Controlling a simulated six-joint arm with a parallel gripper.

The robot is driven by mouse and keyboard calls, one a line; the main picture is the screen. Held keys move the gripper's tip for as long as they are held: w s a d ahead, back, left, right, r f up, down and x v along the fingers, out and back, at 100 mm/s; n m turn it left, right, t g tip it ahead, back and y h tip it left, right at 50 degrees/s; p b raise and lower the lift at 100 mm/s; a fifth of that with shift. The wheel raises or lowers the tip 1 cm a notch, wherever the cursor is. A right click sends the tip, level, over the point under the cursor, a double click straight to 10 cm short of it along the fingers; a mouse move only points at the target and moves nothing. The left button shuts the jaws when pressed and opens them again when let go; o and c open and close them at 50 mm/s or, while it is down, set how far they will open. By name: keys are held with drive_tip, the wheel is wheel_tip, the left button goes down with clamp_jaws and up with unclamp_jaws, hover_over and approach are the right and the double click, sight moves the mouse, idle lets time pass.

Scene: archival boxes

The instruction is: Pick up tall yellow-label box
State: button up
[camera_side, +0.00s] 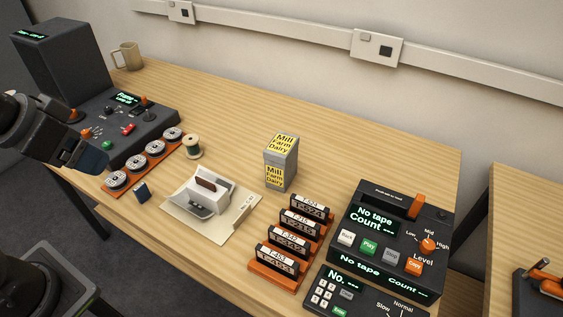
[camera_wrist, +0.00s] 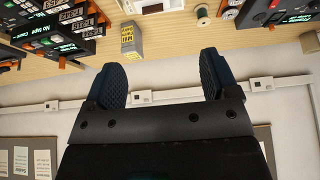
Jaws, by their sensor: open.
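The tall grey box with yellow labels reading "Mill Farm Dairy" (camera_side: 281,164) stands upright near the middle of the wooden table. It also shows in the wrist view (camera_wrist: 131,40), upside down, at the upper left of centre. My gripper (camera_wrist: 161,75) is open and empty in the wrist view, its two dark blue padded fingers spread apart. In the side view my gripper (camera_side: 84,158) is at the left edge, well to the left of the box and apart from it.
Right of the box are an orange rack of labelled tapes (camera_side: 262,270) and a dark tape machine (camera_side: 392,235). In front of it is a white device on a cream base (camera_side: 180,222). A thread spool (camera_side: 193,147) stands left. The table behind the box is clear.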

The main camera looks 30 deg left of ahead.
drive_tip(key=shift+o, duration=1.1)
drive_tip(key=w+d+r, duration=0.2)
drive_tip(key=w+r, duration=0.2)
drive_tip(key=w, duration=0.6)
drive_tip(key=n+g, duration=0.1)
drive_tip(key=g, duration=0.1)
hover_over(281, 144)
drive_tip(key=s, duration=0.3)
wheel_tip(281, 144, down, 11)
drive_tip(key=x, duration=0.9)
drive_tip(key=shift+d, duration=0.2)
drive_tip(key=shift+s+a+x, duration=0.15)
drive_tip(key=shift+s+x, duration=0.05)
drive_tip(key=shift+x, duration=1.3)
drive_tip(key=shift+s+a+x, duration=0.1)
drive_tip(key=shift+s+x, duration=0.05)
drive_tip(key=shift+x, duration=1.35)
drive_tip(key=shift+f, duration=0.1)
